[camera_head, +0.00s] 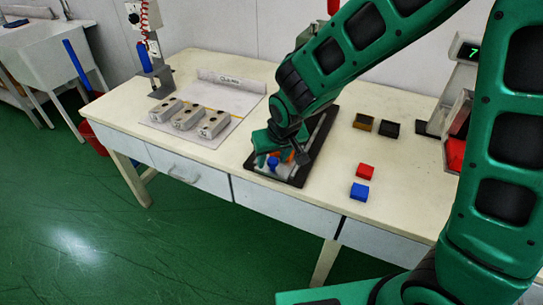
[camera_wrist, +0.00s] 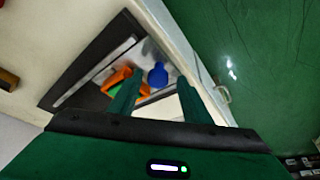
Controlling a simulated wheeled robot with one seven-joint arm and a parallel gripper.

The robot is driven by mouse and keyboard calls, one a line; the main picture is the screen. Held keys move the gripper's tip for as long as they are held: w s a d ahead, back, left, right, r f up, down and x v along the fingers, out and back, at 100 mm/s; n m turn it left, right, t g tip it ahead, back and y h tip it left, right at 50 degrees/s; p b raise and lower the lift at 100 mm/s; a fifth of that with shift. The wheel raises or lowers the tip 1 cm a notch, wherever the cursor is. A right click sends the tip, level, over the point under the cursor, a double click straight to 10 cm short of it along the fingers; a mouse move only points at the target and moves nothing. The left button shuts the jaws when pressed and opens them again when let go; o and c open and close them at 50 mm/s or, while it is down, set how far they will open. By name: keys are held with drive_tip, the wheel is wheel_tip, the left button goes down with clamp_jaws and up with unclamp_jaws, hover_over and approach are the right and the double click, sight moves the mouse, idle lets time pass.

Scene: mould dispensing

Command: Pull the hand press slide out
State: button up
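The hand press has a black base (camera_head: 318,150) on the table, mostly hidden behind my arm. Its red handle top (camera_head: 333,6) shows at the upper edge. In the wrist view the base (camera_wrist: 80,66) holds a metallic plate, an orange part (camera_wrist: 118,78) and a blue knob (camera_wrist: 158,76). I cannot tell clearly which part is the slide. My gripper (camera_head: 271,165) points down over the near end of the base. In the wrist view its two fingers (camera_wrist: 159,84) are apart, with the blue knob appearing between their tips. Contact with it cannot be told.
A red block (camera_head: 366,171) and a blue block (camera_head: 360,191) lie right of the press. Brown and black blocks (camera_head: 389,128) sit behind them. Grey moulds (camera_head: 187,119) lie on a white sheet at left. The table's front edge is close to my gripper.

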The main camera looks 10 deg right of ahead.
drive_tip(key=shift+r, duration=0.1)
drive_tip(key=shift+d+r, duration=0.1)
drive_tip(key=shift+r, duration=0.2)
drive_tip(key=v, duration=0.9)
drive_tip(key=shift+s+r, duration=0.3)
drive_tip(key=shift+r, duration=0.05)
drive_tip(key=shift+d, duration=0.1)
drive_tip(key=s+d+r+m+g+h, duration=0.1)
drive_tip(key=s+d+m, duration=0.15)
drive_tip(key=d, duration=0.85)
drive_tip(key=s+d+r+m+g+h, duration=0.15)
drive_tip(key=s+d, duration=0.25)
drive_tip(key=d, duration=0.7)
drive_tip(key=s+d+m+g+y, duration=0.1)
drive_tip(key=s+d+m, duration=0.1)
drive_tip(key=s+d, duration=0.3)
drive_tip(key=s+d+m, duration=0.3)
drive_tip(key=s+d, duration=0.2)
drive_tip(key=s, duration=0.6)
drive_tip(key=shift+s+d+f+g+y, duration=0.3)
drive_tip(key=shift+d+g+y, duration=0.05)
drive_tip(key=shift+d, duration=0.05)
